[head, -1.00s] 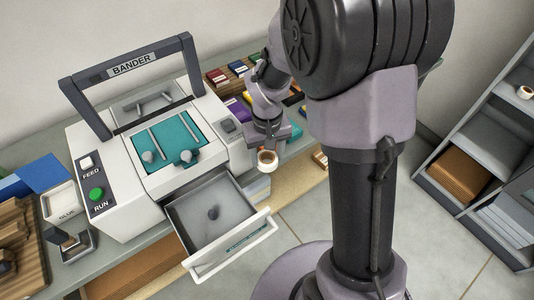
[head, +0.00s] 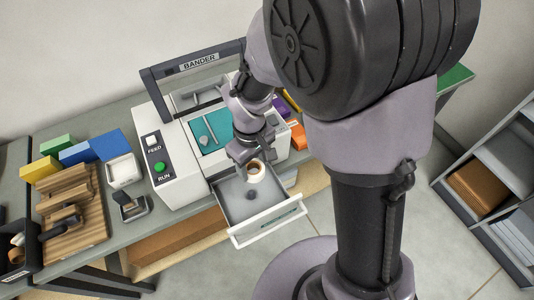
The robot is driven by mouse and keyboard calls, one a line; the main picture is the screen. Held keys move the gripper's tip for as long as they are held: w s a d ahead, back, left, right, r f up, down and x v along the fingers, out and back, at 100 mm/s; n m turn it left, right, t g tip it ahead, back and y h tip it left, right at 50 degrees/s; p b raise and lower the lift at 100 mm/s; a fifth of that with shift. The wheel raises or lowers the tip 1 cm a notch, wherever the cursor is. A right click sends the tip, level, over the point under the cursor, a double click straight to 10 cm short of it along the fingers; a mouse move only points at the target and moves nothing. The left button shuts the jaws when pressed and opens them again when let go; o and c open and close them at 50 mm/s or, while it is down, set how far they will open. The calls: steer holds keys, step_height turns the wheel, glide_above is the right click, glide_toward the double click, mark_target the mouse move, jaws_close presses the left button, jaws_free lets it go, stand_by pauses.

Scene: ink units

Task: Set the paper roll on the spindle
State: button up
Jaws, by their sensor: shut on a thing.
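My gripper (head: 248,157) is shut on a small paper roll (head: 256,172), pale outside with a brown-rimmed hole facing up. The roll appears above the rear part of the open grey drawer (head: 229,205) of the white bander machine (head: 171,175). A short dark spindle (head: 250,195) stands on the drawer floor, a little nearer the drawer front than the roll in the picture. The roll and spindle look apart. The exact height of the roll over the drawer is hard to tell.
The machine's dark arch (head: 198,64) and teal plate (head: 206,131) stand behind my gripper. The drawer's white front (head: 268,222) sticks out past the bench edge. A white glue tray (head: 123,171) and wooden boards (head: 75,215) lie to the left. The floor in front is clear.

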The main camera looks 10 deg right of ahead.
steer(key=shift+s+a+r+n+p, duration=0.55)
steer(key=shift+a+r+n, duration=0.05)
steer(key=shift+a+r, duration=0.25)
steer(key=b, duration=0.5)
glide_above(251, 193)
step_height(251, 193, down, 7)
steer(key=shift+w+r, duration=0.1)
step_height(251, 193, down, 6)
steer(key=b, duration=0.5)
steer(key=shift+f+b, duration=0.55)
steer(key=shift+f, duration=0.15)
steer(key=o, duration=1.1)
steer(key=shift+r, duration=0.1)
step_height(251, 193, up, 11)
steer(key=p, duration=0.9)
